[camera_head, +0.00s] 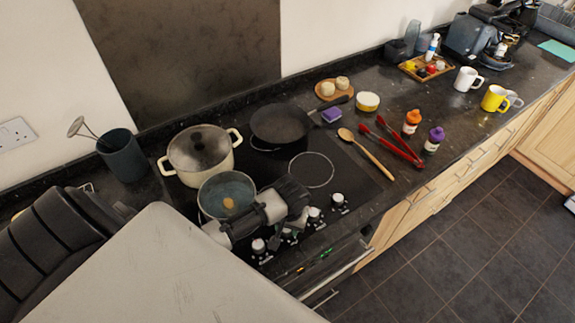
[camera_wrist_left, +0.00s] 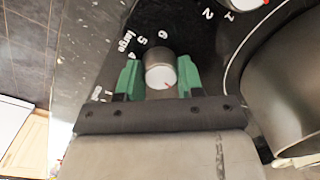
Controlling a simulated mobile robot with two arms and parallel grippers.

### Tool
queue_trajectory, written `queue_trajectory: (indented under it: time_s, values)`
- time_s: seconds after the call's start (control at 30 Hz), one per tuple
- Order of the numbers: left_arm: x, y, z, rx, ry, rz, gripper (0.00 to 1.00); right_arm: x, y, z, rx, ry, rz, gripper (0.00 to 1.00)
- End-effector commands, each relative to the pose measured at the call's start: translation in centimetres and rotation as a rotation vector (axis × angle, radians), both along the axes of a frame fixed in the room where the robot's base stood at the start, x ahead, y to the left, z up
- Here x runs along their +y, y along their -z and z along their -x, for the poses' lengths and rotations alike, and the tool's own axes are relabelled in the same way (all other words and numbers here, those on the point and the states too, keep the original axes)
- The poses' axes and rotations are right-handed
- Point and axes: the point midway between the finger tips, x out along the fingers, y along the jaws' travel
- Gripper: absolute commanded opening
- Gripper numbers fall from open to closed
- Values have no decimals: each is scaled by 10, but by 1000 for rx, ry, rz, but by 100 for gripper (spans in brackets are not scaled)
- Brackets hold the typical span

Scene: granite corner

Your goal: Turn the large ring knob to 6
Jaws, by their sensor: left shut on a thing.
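The large ring knob (camera_wrist_left: 160,70) is a dark cylinder with a pale face and a small red mark. The word "large" and the numbers 4, 5 and 6 are printed beside it in the left wrist view; the setting it points to is unclear. My left gripper (camera_wrist_left: 158,80) is shut on it, one green finger on each side. In the head view my left gripper (camera_head: 290,234) is low at the hob's front row of knobs, and my arm largely hides the held knob. My right gripper is not in view.
Other knobs stand close by at left (camera_head: 260,246) and right (camera_head: 315,216). A blue-grey saucepan (camera_head: 212,208) is just behind my gripper. A cream pot (camera_head: 172,172) and a frying pan (camera_head: 279,123) are farther back. An empty hob ring (camera_head: 311,170) lies to the right.

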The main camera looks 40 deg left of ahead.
Motion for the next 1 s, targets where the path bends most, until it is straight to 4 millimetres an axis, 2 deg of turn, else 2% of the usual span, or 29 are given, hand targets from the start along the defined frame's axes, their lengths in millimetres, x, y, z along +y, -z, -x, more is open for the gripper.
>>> queue_trajectory:
  time_s: [1.0]
  values:
    - [-1, -2, 0, 0, 968, -3, 14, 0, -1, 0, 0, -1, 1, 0]
